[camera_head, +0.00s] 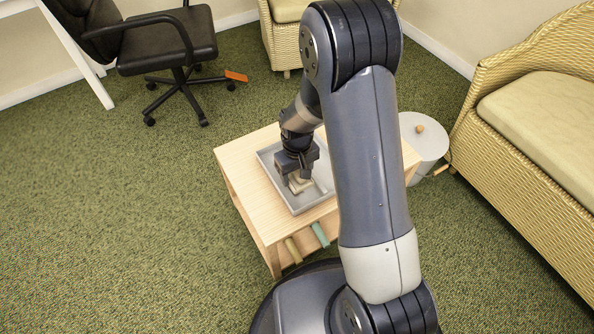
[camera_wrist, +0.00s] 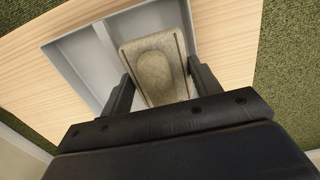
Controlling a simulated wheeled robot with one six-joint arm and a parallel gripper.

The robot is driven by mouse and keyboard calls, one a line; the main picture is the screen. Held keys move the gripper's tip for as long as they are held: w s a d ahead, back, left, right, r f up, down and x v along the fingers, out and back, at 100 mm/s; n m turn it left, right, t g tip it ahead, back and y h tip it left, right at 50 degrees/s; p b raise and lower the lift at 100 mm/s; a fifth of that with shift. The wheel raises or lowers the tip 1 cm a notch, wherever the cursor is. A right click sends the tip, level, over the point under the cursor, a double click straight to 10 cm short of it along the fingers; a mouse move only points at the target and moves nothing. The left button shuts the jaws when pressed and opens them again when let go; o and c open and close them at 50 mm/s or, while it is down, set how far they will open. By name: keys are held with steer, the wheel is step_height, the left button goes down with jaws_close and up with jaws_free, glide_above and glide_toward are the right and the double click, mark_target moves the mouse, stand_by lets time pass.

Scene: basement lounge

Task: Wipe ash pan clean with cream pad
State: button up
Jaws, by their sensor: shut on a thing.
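The ash pan (camera_head: 309,201) is a shallow grey tray on the light wood table, partly hidden by my arm. Its grey wall also shows in the wrist view (camera_wrist: 72,48). The cream pad (camera_head: 299,184) is a small block in my gripper (camera_head: 295,173), over the inside of the pan. In the wrist view the cream pad (camera_wrist: 155,72) sits between the two fingers of my gripper (camera_wrist: 156,82), which is shut on it. I cannot tell whether the pad touches the pan floor. No ash is clearly visible in the part of the pan that shows.
The wood table (camera_head: 240,160) has a lower shelf with a green rolled item (camera_head: 320,235) and a yellowish one (camera_head: 293,250). A round grey-white bin (camera_head: 424,145) stands right of it. A wicker sofa (camera_head: 530,150) is at right and a black office chair (camera_head: 165,45) at upper left.

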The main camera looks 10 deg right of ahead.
steer(key=shift+f+b, duration=1.75)
steer(key=shift+f, duration=0.95)
steer(key=shift+f+b, duration=0.4)
steer(key=shift+f, duration=0.15)
steer(key=shift+w, duration=0.1)
steer(key=shift+w+a, duration=0.35)
steer(key=shift+w, duration=0.45)
steer(key=shift+w+a, duration=0.35)
steer(key=shift+w, duration=0.45)
steer(key=shift+w+a+f, duration=0.1)
steer(key=shift+w+a, duration=0.15)
steer(key=shift+w, duration=0.35)
steer(key=shift+w+a, duration=0.25)
steer(key=shift+w, duration=0.3)
steer(key=shift+w+a+f, duration=0.1)
steer(key=shift+w+a, duration=0.15)
steer(key=shift+w, duration=0.35)
